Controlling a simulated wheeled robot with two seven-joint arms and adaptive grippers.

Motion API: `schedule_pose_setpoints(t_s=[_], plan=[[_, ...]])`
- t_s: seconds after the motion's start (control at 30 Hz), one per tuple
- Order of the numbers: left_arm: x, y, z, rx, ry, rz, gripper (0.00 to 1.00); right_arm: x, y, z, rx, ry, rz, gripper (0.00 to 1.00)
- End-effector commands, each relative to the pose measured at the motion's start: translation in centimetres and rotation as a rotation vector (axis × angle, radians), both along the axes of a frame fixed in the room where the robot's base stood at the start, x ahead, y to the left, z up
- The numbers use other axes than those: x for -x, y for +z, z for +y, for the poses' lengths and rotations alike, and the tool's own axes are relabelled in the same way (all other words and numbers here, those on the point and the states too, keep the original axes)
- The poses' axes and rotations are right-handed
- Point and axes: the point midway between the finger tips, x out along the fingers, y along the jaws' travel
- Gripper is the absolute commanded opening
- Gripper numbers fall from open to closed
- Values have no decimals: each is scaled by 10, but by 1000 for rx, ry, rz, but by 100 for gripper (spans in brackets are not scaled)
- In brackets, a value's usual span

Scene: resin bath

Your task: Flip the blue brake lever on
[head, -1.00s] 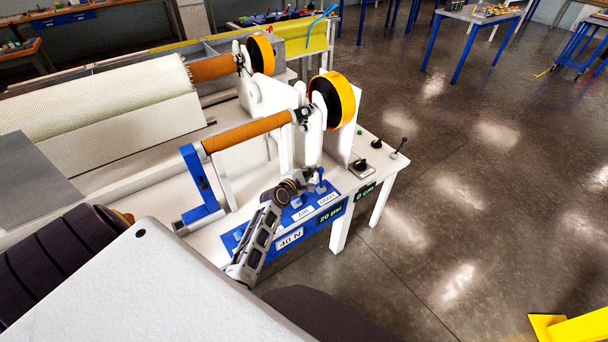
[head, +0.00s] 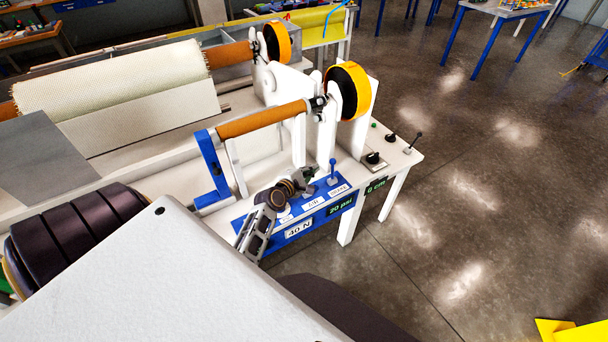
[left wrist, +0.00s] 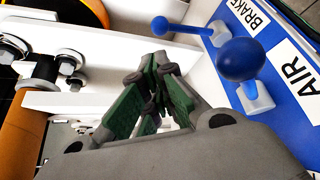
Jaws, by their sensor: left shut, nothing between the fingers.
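The blue brake lever (head: 333,169) stands up from the blue control panel beside the BRAKE label. In the left wrist view, the brake lever (left wrist: 180,28) is at the top, next to that label, with a second blue lever (left wrist: 241,62) nearer, by the AIR label. My left gripper (head: 310,176) is over the panel, just left of the brake lever in the head view. In the left wrist view, its green-padded fingertips (left wrist: 158,62) are together and empty, apart from both levers. My right gripper is not in view.
A yellow-black wheel (head: 348,92) rises at the back right. A black knob (head: 373,158) and a small joystick (head: 415,140) lie to the right. The panel's displays read 40 N, 20 psi and 0 cm.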

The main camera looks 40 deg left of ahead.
Motion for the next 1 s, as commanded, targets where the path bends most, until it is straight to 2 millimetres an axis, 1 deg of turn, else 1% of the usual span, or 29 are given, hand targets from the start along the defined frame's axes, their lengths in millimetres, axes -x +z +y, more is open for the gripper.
schedule_pose_setpoints(t_s=[0.2,0.4,0.6,0.9,1.0], plan=[[20,5,-1,1,0,2,0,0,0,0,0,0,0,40],[34,9,-1,1,0,1,0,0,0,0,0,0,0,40],[39,11,-1,0,0,1,0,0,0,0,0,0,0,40],[40,11,-2,0,0,0,0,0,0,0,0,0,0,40],[40,11,-2,-2,-3,1,0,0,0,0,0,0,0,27]])
